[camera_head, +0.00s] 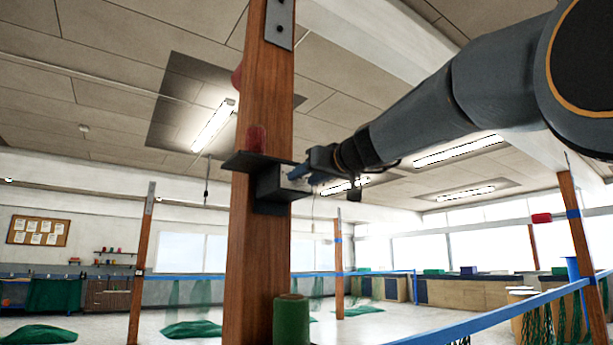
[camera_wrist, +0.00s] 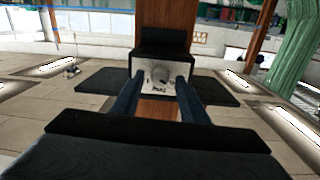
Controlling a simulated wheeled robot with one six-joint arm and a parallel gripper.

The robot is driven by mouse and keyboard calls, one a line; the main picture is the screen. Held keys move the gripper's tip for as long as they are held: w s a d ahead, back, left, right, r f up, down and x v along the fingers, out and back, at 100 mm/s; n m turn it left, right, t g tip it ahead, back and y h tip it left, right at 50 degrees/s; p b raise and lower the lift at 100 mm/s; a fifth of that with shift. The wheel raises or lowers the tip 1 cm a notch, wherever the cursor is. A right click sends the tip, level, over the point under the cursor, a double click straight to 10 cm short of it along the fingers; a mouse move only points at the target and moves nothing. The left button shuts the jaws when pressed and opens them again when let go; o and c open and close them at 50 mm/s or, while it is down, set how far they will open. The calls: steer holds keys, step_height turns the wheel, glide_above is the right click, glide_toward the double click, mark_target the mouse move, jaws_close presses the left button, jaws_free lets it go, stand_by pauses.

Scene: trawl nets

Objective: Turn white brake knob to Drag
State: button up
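The brake unit is a dark box (camera_head: 270,188) under a flat dark shelf on a wooden post (camera_head: 258,230). In the wrist view its light face plate (camera_wrist: 150,88) carries a pale round knob (camera_wrist: 160,73) with small dark markings by it. The markings are too small to read, so I cannot tell the knob's setting. My gripper (camera_head: 308,174) is in front of that face. In the wrist view the two fingers of my gripper (camera_wrist: 160,82) are apart, one on each side of the knob. I cannot tell whether they touch it.
A red item (camera_head: 256,138) stands on the shelf above the box, and a green spool (camera_head: 291,320) is low by the post. A blue rail (camera_head: 500,315) with hanging green netting runs at the lower right. Open floor lies behind the post.

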jaws_close()
steer(key=shift+m, duration=0.4)
steer(key=m+b, duration=0.2)
steer(key=m, duration=0.2)
steer(key=shift+m, duration=0.4)
steer(key=m, duration=0.5)
steer(key=shift+w+d+m, duration=0.1)
steer(key=shift+m, duration=0.6)
jaws_free()
